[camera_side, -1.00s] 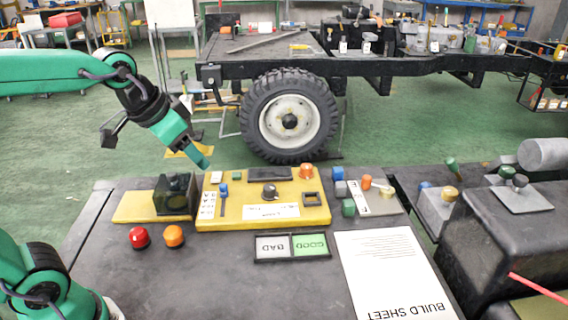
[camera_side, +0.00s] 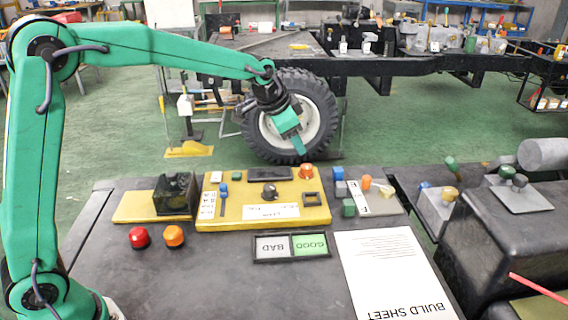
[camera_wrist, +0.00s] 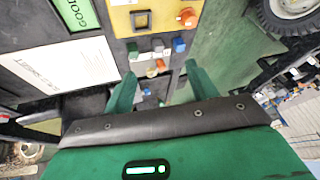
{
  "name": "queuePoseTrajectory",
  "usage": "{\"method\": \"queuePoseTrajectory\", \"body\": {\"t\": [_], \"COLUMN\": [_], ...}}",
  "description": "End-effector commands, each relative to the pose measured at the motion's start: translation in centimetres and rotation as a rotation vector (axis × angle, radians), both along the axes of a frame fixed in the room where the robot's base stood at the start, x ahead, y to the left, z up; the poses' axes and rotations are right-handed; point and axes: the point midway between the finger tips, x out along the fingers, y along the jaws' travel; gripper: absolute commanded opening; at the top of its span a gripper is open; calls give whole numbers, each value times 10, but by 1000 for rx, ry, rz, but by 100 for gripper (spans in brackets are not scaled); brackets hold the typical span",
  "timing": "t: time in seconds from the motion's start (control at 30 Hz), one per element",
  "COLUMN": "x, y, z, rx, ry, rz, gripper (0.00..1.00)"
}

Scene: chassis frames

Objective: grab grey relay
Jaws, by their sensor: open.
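The grey relay (camera_side: 341,188) is a small grey block at the left edge of the grey parts plate (camera_side: 383,207). It stands between a blue block (camera_side: 337,173) and a green block (camera_side: 348,208). In the wrist view the grey relay (camera_wrist: 157,45) shows beyond my fingertips, with the green block on its left and the blue one on its right. My gripper (camera_side: 299,150) is in the air, left of and higher than the relay in the side view. Its fingers (camera_wrist: 160,72) are apart, with nothing held between them.
An orange piece (camera_side: 366,181) and a tan piece (camera_side: 386,190) are close by on the plate. The yellow panel (camera_side: 240,218) with knobs and an orange button lies to the left. A GOOD/BAD tray (camera_side: 291,247) and a build sheet (camera_side: 390,270) lie in front.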

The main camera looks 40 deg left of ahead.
Motion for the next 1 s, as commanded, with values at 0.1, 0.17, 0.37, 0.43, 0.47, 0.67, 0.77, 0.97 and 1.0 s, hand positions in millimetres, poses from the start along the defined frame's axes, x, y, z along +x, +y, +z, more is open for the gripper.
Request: {"method": "queuePoseTrajectory", "body": {"t": [0.1, 0.17, 0.37, 0.43, 0.47, 0.67, 0.77, 0.97, 1.0], "x": [26, 39, 76, 87, 92, 111, 116, 118, 118], "y": [-10, -14, -30, -35, -37, -48, -50, -51, -51], "z": [-22, -33, -73, -88, -94, -124, -132, -134, -135], "rx": [19, 27, 58, 67, 72, 92, 96, 99, 99], "ry": [1, -1, -6, -8, -9, -16, -17, -19, -19], "rz": [-44, -65, -137, -162, -171, -220, -232, -237, -236], "gripper": [58, 58, 58, 58, 58, 58, 58, 58, 58]}}
